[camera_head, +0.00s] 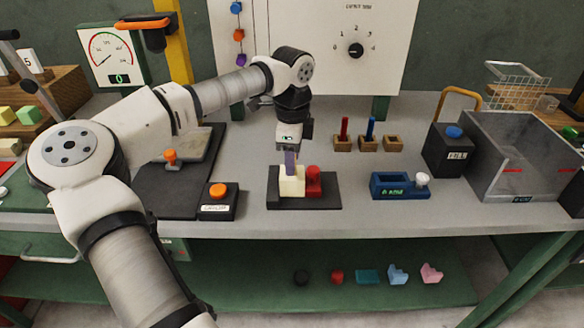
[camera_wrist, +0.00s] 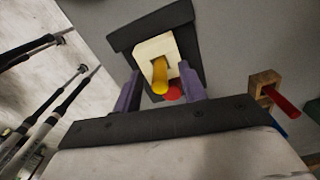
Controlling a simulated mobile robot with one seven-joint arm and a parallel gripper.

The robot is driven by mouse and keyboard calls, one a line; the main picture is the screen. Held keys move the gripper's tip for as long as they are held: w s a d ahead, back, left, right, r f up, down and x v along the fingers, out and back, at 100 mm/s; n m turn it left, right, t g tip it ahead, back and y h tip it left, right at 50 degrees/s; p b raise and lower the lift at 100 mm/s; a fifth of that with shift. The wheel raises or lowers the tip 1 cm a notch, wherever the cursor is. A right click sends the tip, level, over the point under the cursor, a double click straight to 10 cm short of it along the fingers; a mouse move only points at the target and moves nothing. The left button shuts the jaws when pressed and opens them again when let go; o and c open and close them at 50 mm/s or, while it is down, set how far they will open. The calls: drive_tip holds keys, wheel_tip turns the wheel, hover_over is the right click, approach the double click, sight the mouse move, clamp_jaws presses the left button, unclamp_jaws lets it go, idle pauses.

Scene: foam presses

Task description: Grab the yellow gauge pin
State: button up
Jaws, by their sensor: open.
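The yellow gauge pin (camera_wrist: 160,77) sticks up out of a cream block (camera_wrist: 146,48) in the wrist view. In the head view the pin is hidden behind my gripper (camera_head: 290,163), but the cream block (camera_head: 291,187) shows on a dark plate (camera_head: 329,201). In the wrist view my gripper (camera_wrist: 161,90) has its purple fingers apart, one on each side of the pin, with gaps between. The gripper points down above the block. A red part (camera_head: 314,182) stands beside the block on the right.
Behind the plate are wooden holders, one with a red pin (camera_head: 344,128), one with a blue pin (camera_head: 370,128) and an empty holder (camera_head: 393,143). A blue fixture (camera_head: 388,191) and a grey bin (camera_head: 500,185) stand to the right. An orange button box (camera_head: 218,206) stands left.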

clamp_jaws()
drive_tip(key=shift+r, duration=0.1)
